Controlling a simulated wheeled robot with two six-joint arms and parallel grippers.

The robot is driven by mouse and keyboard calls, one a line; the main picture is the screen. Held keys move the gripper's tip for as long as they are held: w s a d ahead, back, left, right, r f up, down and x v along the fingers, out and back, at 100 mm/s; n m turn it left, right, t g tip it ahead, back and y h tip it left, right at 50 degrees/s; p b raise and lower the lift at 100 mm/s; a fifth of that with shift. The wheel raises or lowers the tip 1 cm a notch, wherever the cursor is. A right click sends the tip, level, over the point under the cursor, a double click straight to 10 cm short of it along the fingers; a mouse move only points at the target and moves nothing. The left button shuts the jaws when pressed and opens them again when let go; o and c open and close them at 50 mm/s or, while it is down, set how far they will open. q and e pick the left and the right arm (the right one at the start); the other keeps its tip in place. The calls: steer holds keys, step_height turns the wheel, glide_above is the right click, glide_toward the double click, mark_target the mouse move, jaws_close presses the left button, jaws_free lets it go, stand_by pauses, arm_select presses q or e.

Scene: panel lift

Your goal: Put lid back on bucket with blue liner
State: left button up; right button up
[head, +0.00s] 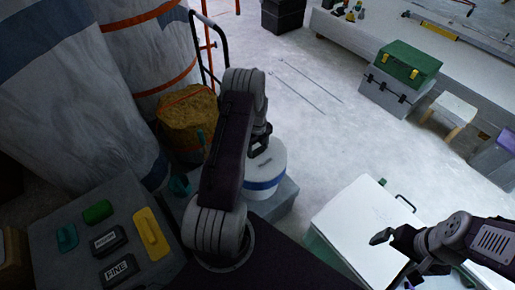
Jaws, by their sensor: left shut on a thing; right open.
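A white round bucket with a blue band (267,184) stands on a grey block just right of my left arm. A pale round top, seemingly the lid (268,158), is over it; I cannot tell whether it rests on the rim or is held just above. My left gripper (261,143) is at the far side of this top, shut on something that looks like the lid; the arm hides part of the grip. My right gripper (383,238) is open and empty above a white-topped box, well right of the bucket.
Large wrapped columns (75,95) and a brown sack (185,115) stand left of my arm. A white-topped box (355,215) is at right. A green toolbox (408,62) stands farther back.

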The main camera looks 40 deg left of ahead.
arm_select(q)
steer(key=o, duration=1.6)
steer(key=shift+o, duration=1.1)
steer(key=shift+r, duration=0.1)
step_height(320, 180, up, 7)
steer(key=p, duration=0.6)
